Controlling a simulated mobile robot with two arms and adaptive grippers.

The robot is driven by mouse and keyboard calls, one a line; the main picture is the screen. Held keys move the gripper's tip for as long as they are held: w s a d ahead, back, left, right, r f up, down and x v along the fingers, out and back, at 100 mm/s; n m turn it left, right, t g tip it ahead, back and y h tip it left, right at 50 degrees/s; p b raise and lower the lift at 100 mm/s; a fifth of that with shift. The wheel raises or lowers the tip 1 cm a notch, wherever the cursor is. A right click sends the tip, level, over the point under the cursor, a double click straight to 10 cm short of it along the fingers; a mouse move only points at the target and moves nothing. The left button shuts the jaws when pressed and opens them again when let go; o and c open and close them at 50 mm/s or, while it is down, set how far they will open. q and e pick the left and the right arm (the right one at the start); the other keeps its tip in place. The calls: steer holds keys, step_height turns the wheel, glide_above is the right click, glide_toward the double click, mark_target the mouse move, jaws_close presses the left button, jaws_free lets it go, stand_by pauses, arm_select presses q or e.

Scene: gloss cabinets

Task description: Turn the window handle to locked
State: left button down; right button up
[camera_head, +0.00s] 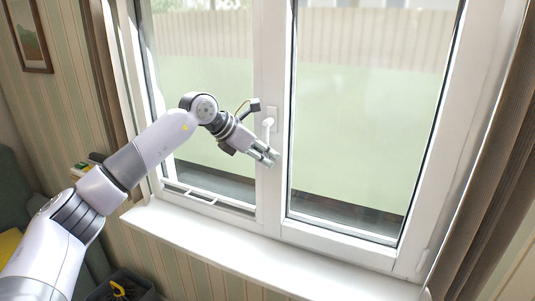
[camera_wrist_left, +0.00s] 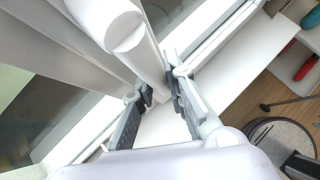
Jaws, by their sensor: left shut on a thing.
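The white window handle (camera_head: 268,124) is on the middle upright of the white window frame. Below its pivot it points roughly downward in the head view, and its lower part is partly hidden by my gripper. My left gripper (camera_head: 269,157) is at the handle's lower part. In the left wrist view, the white bar of the handle (camera_wrist_left: 146,62) runs down between the two grey fingers of my left gripper (camera_wrist_left: 161,97), which are closed on it near its end. My right gripper is in neither view.
A white sill (camera_head: 230,247) runs below the window and looks bare. A brown curtain (camera_head: 490,190) hangs at the right, and another (camera_head: 101,70) at the left. A framed picture (camera_head: 29,33) hangs on the striped wall. A dark box (camera_head: 118,287) stands below the sill.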

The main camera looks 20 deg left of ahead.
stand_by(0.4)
arm_select(q)
steer(key=c, duration=1.6)
jaws_free()
steer(key=v, duration=1.2)
